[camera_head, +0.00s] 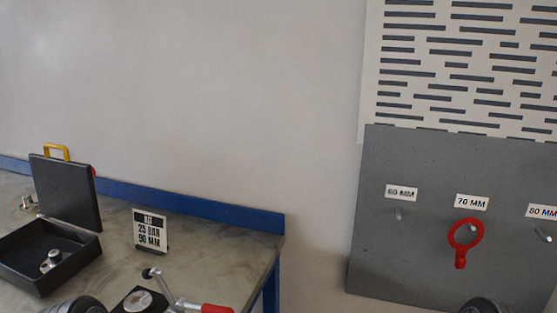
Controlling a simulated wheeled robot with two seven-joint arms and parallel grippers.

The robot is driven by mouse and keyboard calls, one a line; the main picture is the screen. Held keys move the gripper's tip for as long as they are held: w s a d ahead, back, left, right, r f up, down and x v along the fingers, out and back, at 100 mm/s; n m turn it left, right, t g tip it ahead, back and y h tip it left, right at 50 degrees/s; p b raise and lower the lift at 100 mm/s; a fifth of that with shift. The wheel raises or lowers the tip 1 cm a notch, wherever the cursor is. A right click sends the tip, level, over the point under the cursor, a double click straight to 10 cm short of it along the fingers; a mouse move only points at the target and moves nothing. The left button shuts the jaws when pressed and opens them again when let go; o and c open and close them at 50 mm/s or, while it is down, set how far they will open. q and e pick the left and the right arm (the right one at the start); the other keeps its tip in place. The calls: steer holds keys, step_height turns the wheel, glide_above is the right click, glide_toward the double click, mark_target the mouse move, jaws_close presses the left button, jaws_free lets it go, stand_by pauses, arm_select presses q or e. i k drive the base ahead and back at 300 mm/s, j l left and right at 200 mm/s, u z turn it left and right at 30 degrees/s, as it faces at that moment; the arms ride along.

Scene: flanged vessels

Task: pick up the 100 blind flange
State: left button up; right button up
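I cannot make out a 100 blind flange in this view. A small metal part (51,261) lies in the open dark case on the bench, but I cannot tell what it is. A black block with a round metal top (138,300) is cut by the bottom edge. Neither gripper's fingers show. Only dark rounded parts, apparently of my arms, show at the bottom edge, at the left and at the right.
The bench (205,255) has a blue back rail (190,205). On it stand the open case (68,193), a "25 BAR 90 MM" sign (150,231) and a red-handled clamp (190,305). A red ring tool (453,240) hangs on the grey panel (400,265) under "70 MM".

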mark_target(55, 256)
steer(key=k+u, duration=0.1)
steer(key=u, duration=1.25)
steer(key=j+z, duration=0.1)
steer(key=z, duration=0.3)
steer(key=j+z, duration=0.1)
steer(key=z, duration=0.25)
steer(key=i+j+z, duration=0.1)
steer(key=z, duration=0.3)
steer(key=j+z, duration=0.15)
steer(key=z, duration=0.2)
steer(key=j+z, duration=0.2)
steer(key=j, duration=0.25)
steer(key=k+j+z, duration=0.2)
steer(key=j, duration=0.2)
steer(key=j+z, duration=0.15)
steer(key=j, duration=0.3)
steer(key=k+j+z, duration=0.2)
steer(key=j, duration=0.15)
steer(key=k+j+z, duration=0.2)
steer(key=j, duration=0.2)
steer(key=k+j+z, duration=0.2)
steer(key=j, duration=0.15)
steer(key=k+j, duration=0.15)
steer(key=j, duration=0.15)
steer(key=k+j, duration=0.1)
steer(key=j, duration=0.2)
steer(key=k+j, duration=0.15)
steer(key=j, duration=0.15)
